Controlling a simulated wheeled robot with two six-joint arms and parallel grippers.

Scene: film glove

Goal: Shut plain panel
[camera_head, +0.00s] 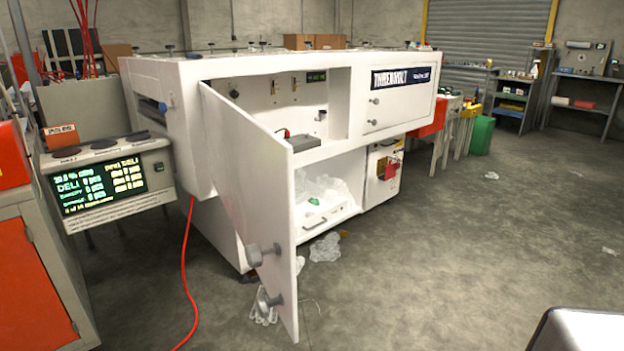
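The plain panel (245,185) is a blank white door on the big white machine (185,85). It stands open, swung out toward me from its left edge, with two grey knobs (262,254) near its lower free end. The opening behind it shows a compartment (290,95) with small fittings and a dark grey box (300,142). Clear film (318,187) and a small green item (314,201) lie in the lower bay. A labelled panel (400,97) to the right is shut. Neither of my grippers is in view.
A white glove (263,308) lies on the floor by the panel's lower end, and crumpled film (325,247) lies near the bay. A red cable (187,270) runs along the floor at left. A display unit (108,180) stands left. The floor at right is mostly clear.

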